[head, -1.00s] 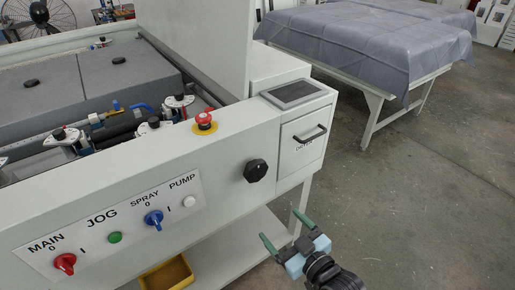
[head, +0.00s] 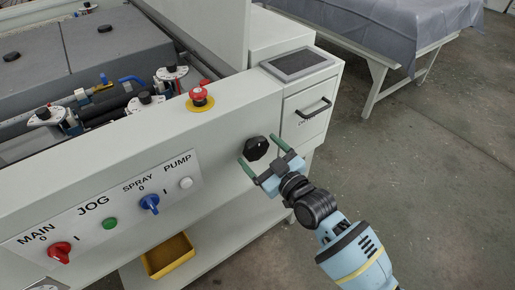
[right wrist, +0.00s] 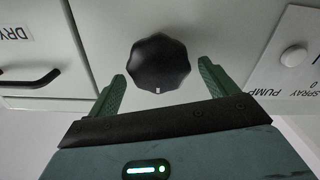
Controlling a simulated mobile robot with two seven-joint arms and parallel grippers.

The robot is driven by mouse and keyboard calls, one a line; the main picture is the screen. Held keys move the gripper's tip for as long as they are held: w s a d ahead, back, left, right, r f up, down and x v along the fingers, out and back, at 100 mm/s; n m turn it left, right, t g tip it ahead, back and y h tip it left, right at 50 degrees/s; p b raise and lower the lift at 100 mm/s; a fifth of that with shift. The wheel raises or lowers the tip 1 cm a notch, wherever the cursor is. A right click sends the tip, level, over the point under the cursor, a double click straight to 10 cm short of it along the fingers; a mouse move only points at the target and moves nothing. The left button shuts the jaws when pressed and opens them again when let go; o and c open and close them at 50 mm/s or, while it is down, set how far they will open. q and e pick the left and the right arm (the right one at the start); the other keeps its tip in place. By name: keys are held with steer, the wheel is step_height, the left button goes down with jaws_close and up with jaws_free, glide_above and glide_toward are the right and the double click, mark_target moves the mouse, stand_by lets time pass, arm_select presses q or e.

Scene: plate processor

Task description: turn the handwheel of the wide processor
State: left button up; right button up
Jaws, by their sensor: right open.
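The handwheel is a black, lobed knob (head: 256,147) on the front panel of the wide processor (head: 225,140), right of the labelled switches. It also shows in the right wrist view (right wrist: 158,64), with a small white mark on its rim. My right gripper (head: 262,153) is open in front of the knob. In the right wrist view its two green fingers (right wrist: 162,82) stand one on each side of the knob's lower part, apart from it. I cannot tell how far the fingertips are from the panel. My left gripper is not in view.
A red emergency button (head: 199,97) sits on the top edge. The panel bears a red switch (head: 59,252), a green button (head: 110,224) and a blue switch (head: 149,203). A drawer handle (head: 313,108) is right of the knob. A yellow tray (head: 168,256) lies below. The floor at right is clear.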

steer(key=shift+x, duration=0.95)
steer(key=c, duration=1)
steer(key=m, duration=0.4)
steer(key=shift+w+d+m, duration=0.1)
steer(key=shift+m, duration=0.3)
steer(key=m, duration=0.5)
steer(key=shift+w+d+f+m, duration=0.1)
steer(key=shift+d+m, duration=0.05)
steer(key=shift+m, duration=0.25)
